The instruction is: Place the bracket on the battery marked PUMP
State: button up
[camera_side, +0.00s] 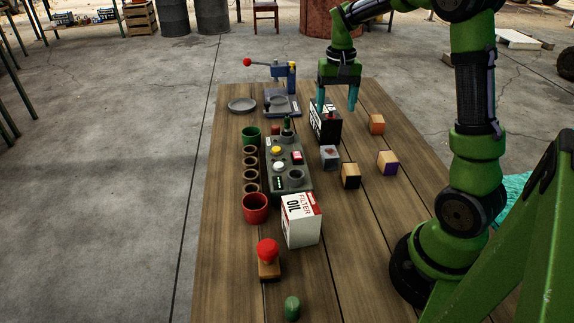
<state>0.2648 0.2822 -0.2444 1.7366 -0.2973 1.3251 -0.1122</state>
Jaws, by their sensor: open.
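A black battery (331,128) with a white label on its left side stands near the far middle of the table; the label is too small to read. A small reddish part shows on its top. My gripper (337,107) is open, its two teal fingers pointing down over the battery. The left finger overlaps the battery's top in this view, and I cannot tell whether it touches. I see nothing between the fingers. I cannot make out a bracket for certain.
Several small blocks, including a grey one (329,157) and an orange one (376,124), lie near the battery. A control box (303,181), an oil filter carton (301,222), a red cup (255,209) and a lever press (291,77) stand left.

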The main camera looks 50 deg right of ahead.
send_near(330, 151)
notch_tip(330, 151, down, 5)
jog(key=shift+d+f, duration=0.1)
jog(key=shift+d, duration=0.05)
jog(key=shift+a+f, duration=0.15)
jog(key=shift+f, duration=1.2)
jog(key=shift+a+f, duration=0.1)
jog(key=shift+f, duration=1.25)
jog(key=shift+c, duration=0.3)
jog(key=shift+r, duration=0.1)
jog(key=c, duration=1.1)
